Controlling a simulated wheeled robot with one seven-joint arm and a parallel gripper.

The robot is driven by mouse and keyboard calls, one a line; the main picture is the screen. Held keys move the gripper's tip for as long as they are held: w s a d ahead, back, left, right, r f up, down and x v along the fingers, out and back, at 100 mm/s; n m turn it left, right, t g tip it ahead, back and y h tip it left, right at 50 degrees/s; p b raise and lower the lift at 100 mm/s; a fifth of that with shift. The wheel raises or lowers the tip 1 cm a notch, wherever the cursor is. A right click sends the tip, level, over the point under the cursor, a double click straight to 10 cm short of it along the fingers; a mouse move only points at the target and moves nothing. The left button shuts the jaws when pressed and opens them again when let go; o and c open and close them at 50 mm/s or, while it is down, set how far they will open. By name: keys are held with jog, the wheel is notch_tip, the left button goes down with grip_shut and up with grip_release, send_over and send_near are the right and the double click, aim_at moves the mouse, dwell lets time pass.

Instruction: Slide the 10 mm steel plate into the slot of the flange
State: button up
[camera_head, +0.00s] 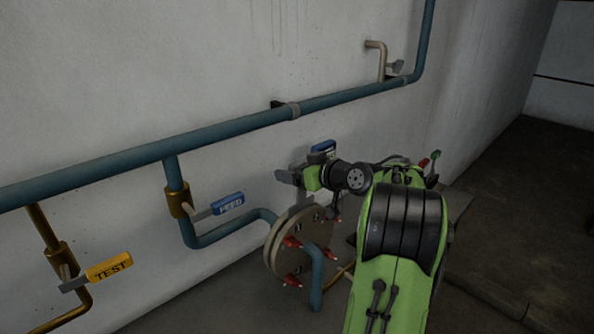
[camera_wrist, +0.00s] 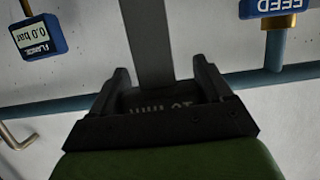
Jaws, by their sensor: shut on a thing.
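My gripper (camera_head: 300,174) is shut on a grey steel plate (camera_wrist: 152,45), held near the wall. The round flange (camera_head: 280,240), with beige discs and red bolts or clips, is below the gripper. The slot cannot be made out clearly.
A long blue pipe (camera_head: 225,130) crosses the wall. A blue FEED handle (camera_head: 228,204) and a yellow TEST handle (camera_head: 109,270) stick out at left. A blue gauge reading 0.0 bar (camera_wrist: 38,35) is close by. A blue pipe (camera_head: 317,280) rises before the flange. Floor is open at right.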

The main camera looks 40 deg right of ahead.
aim_at(302, 201)
jog(key=shift+f+b, duration=4.35)
jog(key=shift+f, duration=0.1)
jog(key=o, duration=1.2)
jog(key=v, duration=1.5)
jog(key=shift+s, duration=0.35)
jog(key=shift+a+r, duration=0.1)
